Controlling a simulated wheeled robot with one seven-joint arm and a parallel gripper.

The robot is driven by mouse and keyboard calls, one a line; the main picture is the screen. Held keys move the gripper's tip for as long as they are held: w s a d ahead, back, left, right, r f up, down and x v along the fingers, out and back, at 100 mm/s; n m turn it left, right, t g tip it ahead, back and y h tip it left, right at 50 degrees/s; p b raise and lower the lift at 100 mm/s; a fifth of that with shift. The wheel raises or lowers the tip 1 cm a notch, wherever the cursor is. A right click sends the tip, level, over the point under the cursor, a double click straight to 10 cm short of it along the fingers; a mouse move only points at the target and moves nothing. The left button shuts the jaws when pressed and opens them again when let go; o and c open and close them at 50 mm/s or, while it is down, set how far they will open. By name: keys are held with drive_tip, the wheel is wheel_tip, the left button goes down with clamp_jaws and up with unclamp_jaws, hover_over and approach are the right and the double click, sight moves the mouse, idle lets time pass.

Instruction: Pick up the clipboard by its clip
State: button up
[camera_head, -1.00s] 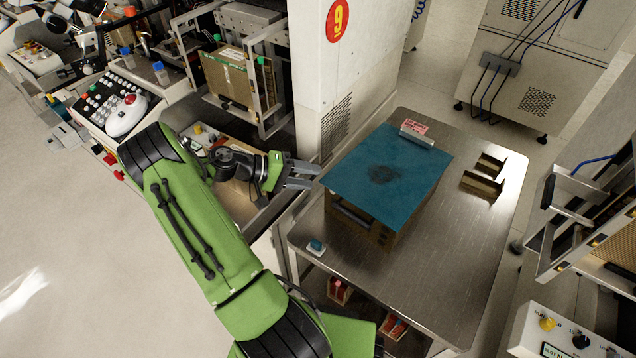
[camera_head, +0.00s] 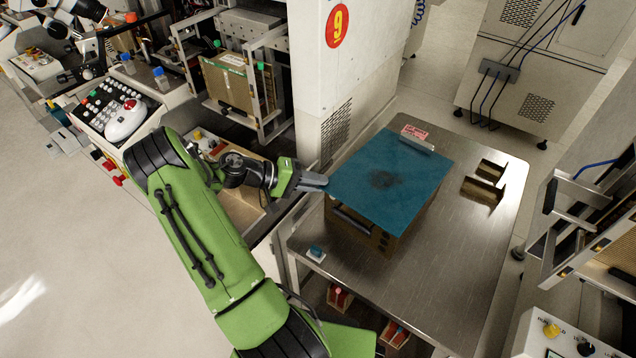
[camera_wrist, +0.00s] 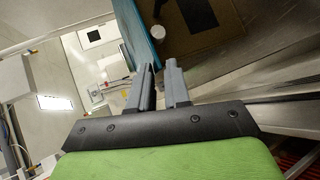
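The clipboard (camera_head: 388,178) is a flat teal board with a dark round mark. It lies on top of a brown box (camera_head: 370,236) on the metal table. Its silver clip (camera_head: 416,144) is at the far right edge, away from my gripper. My gripper (camera_head: 322,183) is at the board's near left corner, with its tips at or very close to the edge. In the wrist view, my gripper (camera_wrist: 161,68) shows a narrow gap between its fingers, and the teal board (camera_wrist: 138,30) is just beyond the tips. I cannot tell whether the edge lies between them.
A pink-and-white label (camera_head: 414,131) lies behind the clip. Brown brackets (camera_head: 484,182) stand to the right on the table (camera_head: 440,270), and a small blue-topped item (camera_head: 316,252) sits at its left corner. A white machine column (camera_head: 335,75) rises close behind my gripper.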

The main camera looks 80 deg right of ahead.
drive_tip(key=shift+w+a+f, duration=0.1)
drive_tip(key=shift+f, duration=0.1)
clamp_jaws()
